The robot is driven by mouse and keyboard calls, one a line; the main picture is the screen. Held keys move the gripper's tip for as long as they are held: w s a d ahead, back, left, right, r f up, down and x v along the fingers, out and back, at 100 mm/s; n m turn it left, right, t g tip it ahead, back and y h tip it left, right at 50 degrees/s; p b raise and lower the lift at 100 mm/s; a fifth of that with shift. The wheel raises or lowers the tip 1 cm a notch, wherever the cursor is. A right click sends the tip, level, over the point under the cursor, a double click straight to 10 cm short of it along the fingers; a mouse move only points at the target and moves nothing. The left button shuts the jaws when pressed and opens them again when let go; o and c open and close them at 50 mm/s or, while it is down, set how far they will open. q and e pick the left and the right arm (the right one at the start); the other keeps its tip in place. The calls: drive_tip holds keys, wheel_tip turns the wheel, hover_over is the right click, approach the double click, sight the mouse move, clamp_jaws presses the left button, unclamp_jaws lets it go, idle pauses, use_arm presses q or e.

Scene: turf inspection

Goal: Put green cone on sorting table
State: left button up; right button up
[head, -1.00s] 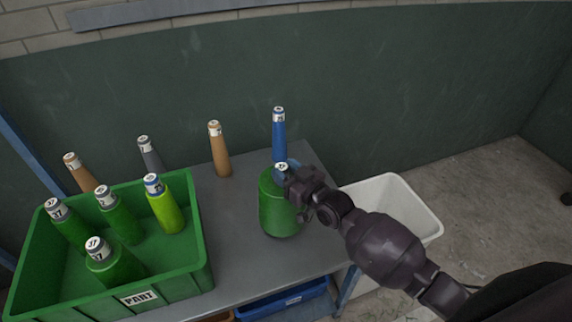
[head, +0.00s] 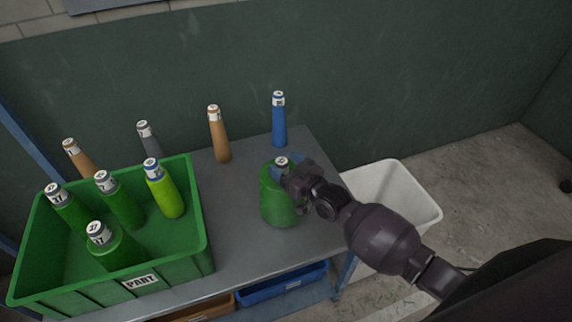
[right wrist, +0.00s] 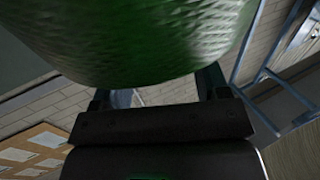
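A dark green cone (head: 279,205) with a white label on top is upright over the right part of the grey sorting table (head: 235,235). My right gripper (head: 282,172) has its fingers around the narrow top of this cone. In the right wrist view the green cone (right wrist: 150,35) fills the top, in front of the two spread fingers (right wrist: 155,95). I cannot tell whether its base touches the tabletop. My left gripper is not in view.
A green bin (head: 190,283) on the left holds several green cones and a yellow-green one (head: 165,192). Two orange-brown cones, a grey cone (head: 148,145) and a blue cone (head: 279,122) stand along the back. A white bin (head: 408,190) is right of the table.

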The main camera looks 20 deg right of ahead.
drive_tip(key=shift+r, duration=0.1)
drive_tip(key=v, duration=1.2)
drive_tip(key=s+d+f+m+g+h, duration=0.2)
drive_tip(key=s+f+h, duration=0.1)
drive_tip(key=s+f, duration=0.2)
drive_tip(key=s+d+f+m+g+h, duration=0.1)
drive_tip(key=s+d+f+g+h, duration=0.1)
drive_tip(key=s+f, duration=0.4)
drive_tip(key=s+d+h, duration=0.1)
drive_tip(key=s+h, duration=0.1)
drive_tip(key=s, duration=0.2)
drive_tip(key=shift+m+g+h, duration=0.3)
drive_tip(key=shift+m, duration=0.1)
drive_tip(key=shift+s, duration=0.15)
